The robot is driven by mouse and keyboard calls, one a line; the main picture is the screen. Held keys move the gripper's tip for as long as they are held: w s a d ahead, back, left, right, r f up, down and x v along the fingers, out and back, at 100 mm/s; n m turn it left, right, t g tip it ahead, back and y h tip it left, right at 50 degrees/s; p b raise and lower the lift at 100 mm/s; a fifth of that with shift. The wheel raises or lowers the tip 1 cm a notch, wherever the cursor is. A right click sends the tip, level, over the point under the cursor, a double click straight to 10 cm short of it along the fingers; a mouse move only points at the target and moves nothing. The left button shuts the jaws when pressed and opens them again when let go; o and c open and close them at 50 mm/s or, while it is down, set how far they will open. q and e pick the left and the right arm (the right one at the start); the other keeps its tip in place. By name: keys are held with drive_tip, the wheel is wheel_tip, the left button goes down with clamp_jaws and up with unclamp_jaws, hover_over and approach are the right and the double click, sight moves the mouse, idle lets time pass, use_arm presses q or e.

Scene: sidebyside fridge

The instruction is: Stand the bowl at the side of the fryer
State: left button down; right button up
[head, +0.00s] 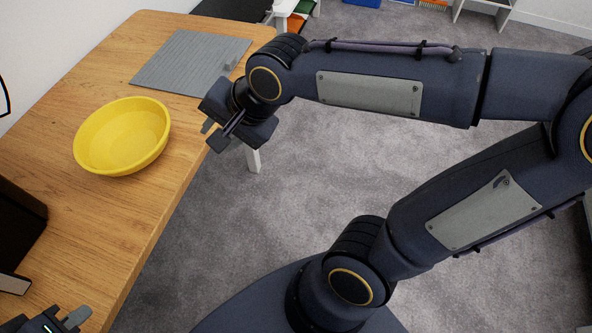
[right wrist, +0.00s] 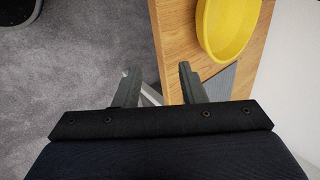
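The yellow bowl (head: 123,137) stands upright and looks empty on the wooden table. It also shows at the top of the right wrist view (right wrist: 227,28). A dark boxy thing (head: 18,230) with a pale lower edge is cut off at the left of the head view; it may be the fryer, but I cannot tell. My right gripper (head: 213,135) is by the table's right edge, apart from the bowl and to its right. Its fingers are apart and empty in the right wrist view (right wrist: 157,80). My left gripper (head: 66,320) is partly visible at the bottom left.
A grey ribbed mat (head: 185,62) lies behind the bowl, with a small grey piece at its right side. The wooden table (head: 120,215) is clear in front of the bowl. Grey carpet (head: 300,170) lies beyond the table's right edge.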

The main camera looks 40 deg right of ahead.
drive_tip(key=s+d+f+n, duration=0.2)
drive_tip(key=s+d+n, duration=0.1)
drive_tip(key=s+n, duration=0.2)
drive_tip(key=s+d+f+n, duration=0.3)
drive_tip(key=s+d+n, duration=0.1)
drive_tip(key=s, duration=0.4)
drive_tip(key=shift+d+n, duration=0.25)
drive_tip(key=shift+n, duration=0.15)
